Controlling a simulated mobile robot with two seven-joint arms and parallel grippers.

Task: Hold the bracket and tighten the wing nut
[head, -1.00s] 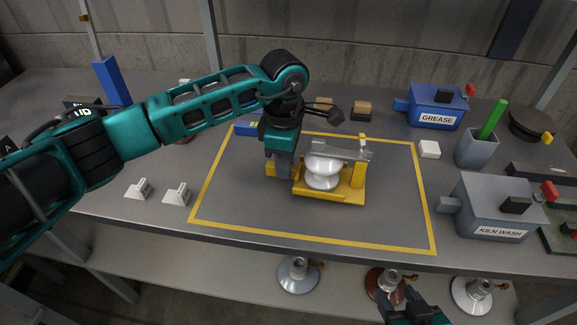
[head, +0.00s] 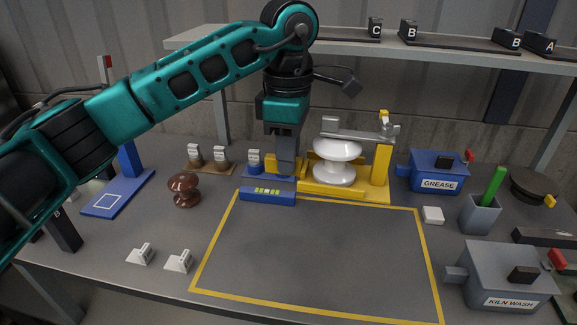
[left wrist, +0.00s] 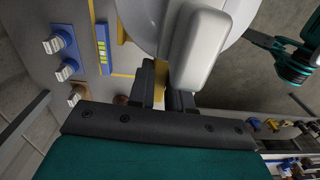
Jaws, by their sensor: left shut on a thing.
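The yellow bracket (head: 345,190) holds a white insulator (head: 337,162) under a grey clamp bar (head: 350,134). Small metal and yellow parts (head: 386,124) top its right post; I cannot clearly make out the wing nut. My left gripper (head: 287,170) points down at the bracket's left end and is shut on its yellow tab. In the left wrist view the tab (left wrist: 160,80) is between the fingers, with the white insulator (left wrist: 140,20) beyond.
The yellow-outlined work area (head: 320,260) is bare. A blue level (head: 267,196) lies at its back left. A brown insulator (head: 184,189) stands left. The grease box (head: 437,178), pen cup (head: 479,214) and kiln wash box (head: 505,276) stand right. A shelf (head: 460,47) spans the back.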

